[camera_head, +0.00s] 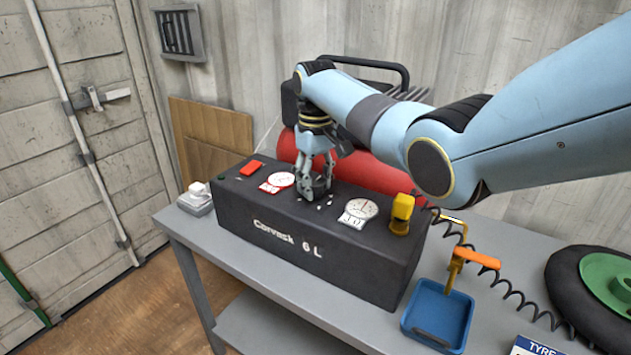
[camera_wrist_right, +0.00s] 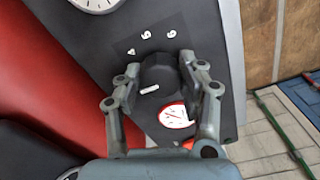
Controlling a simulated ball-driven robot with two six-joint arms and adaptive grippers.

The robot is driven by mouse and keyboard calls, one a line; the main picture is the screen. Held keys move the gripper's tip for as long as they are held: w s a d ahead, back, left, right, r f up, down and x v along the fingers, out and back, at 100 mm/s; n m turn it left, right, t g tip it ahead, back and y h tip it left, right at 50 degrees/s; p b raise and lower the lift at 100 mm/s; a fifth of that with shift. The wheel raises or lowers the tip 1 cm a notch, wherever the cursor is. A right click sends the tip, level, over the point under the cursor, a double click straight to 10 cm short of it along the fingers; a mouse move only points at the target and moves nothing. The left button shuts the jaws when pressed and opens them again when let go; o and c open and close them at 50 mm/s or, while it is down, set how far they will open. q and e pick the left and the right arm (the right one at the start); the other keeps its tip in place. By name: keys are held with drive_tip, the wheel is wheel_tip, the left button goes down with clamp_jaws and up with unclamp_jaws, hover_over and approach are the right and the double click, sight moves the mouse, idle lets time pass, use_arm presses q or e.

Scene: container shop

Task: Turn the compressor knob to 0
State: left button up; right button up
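The compressor (camera_head: 290,240) is a dark box lettered "Corvack 6 L" on the grey table. Its round black knob (camera_wrist_right: 160,72) is on the top panel between two white dials and carries a short white mark, low on its left side in the wrist view. White digits (camera_wrist_right: 147,31) stand around the knob; some are hidden. My right gripper (camera_head: 317,185) reaches down over the knob. In the wrist view the fingers of my right gripper (camera_wrist_right: 159,72) lie on opposite sides of the knob and appear closed against it. My left gripper is not in view.
A red switch (camera_head: 251,168) is at the panel's left and a yellow fitting (camera_head: 401,212) at its right. A red tank (camera_head: 375,174) stands behind. A blue tray (camera_head: 438,313), coiled black hose (camera_head: 513,290) and wheel (camera_head: 570,285) occupy the right.

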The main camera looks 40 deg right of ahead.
drive_tip(key=c, duration=0.5)
